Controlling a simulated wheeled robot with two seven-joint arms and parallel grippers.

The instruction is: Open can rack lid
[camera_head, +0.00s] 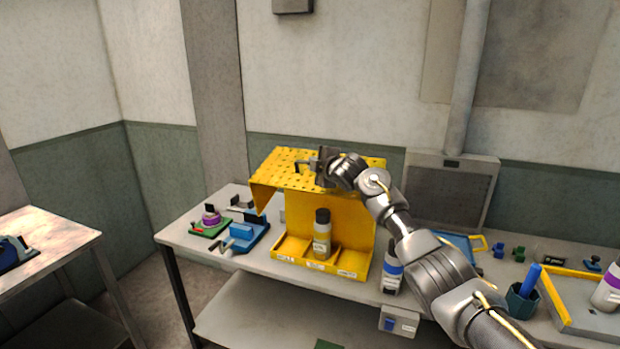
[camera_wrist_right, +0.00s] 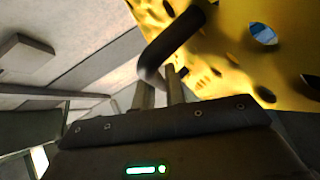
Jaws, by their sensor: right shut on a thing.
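The yellow can rack (camera_head: 330,228) stands on the table with its perforated lid (camera_head: 275,172) raised at the top. The lid spreads out over the rack, and its yellow holed face fills the upper right of the right wrist view (camera_wrist_right: 225,50). A dark bent handle (camera_wrist_right: 172,42) is on the lid. My right gripper (camera_head: 312,166) is at the lid, its fingers (camera_wrist_right: 160,92) shut on the handle. A bottle with a dark cap (camera_head: 322,235) stands upright in the rack's middle compartment. My left gripper is out of view.
Left of the rack are a blue fixture (camera_head: 246,235) and a green base with a purple ring (camera_head: 211,220). To the right are a white bottle (camera_head: 392,272), a dark cup with a blue marker (camera_head: 524,295) and a yellow-edged tray (camera_head: 575,308). A wall is behind.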

